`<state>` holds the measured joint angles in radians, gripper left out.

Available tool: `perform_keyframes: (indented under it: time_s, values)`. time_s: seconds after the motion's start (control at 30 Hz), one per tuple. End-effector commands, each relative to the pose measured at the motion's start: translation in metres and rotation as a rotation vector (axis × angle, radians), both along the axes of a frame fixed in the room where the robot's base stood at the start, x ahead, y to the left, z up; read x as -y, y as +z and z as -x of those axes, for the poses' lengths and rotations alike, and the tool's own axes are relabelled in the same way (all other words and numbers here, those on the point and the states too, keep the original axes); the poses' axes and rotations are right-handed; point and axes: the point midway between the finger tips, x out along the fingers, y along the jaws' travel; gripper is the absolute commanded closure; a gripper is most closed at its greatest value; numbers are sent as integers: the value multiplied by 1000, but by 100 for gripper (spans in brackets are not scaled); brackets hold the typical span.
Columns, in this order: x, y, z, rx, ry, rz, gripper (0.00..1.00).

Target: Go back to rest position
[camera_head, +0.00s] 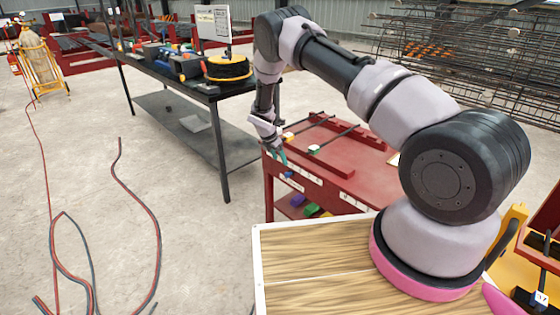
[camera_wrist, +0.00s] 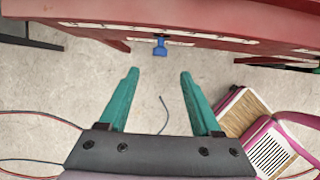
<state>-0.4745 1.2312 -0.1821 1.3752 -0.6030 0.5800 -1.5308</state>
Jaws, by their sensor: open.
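My gripper (camera_wrist: 160,88) is open in the wrist view, with two teal fingers spread apart and nothing between them. Bare concrete floor shows between the fingers. In the head view my gripper (camera_head: 280,157) points down at the left edge of the red table (camera_head: 362,181), and my arm reaches out in an arc above the table. In the wrist view the red table (camera_wrist: 230,22) runs along the top, beyond the fingertips. A small blue thing (camera_wrist: 160,46) sticks out from its edge.
A dark workbench (camera_head: 205,92) with tools and a yellow-black reel (camera_head: 228,68) stands at the back left. Small coloured blocks (camera_head: 312,210) lie on the red table's lower shelf. Cables (camera_head: 150,225) lie on the floor at left. A rebar cage (camera_head: 470,50) stands at the back right.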

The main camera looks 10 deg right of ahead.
Motion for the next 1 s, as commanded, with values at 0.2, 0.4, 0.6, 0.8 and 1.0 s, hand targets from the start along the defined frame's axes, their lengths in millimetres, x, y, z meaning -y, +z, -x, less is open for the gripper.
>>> perform_keyframes:
  time_s: [0.2, 0.4, 0.6, 0.8, 1.0]
  values:
    - [1, 9, -2, 9, -21, -9, 35]
    - [14, 92, -8, 85, -238, -105, 35]
    - [39, 210, 6, 183, -577, -259, 35]
    - [66, 314, 43, 263, -900, -417, 35]
    - [90, 403, 99, 320, -1211, -579, 35]
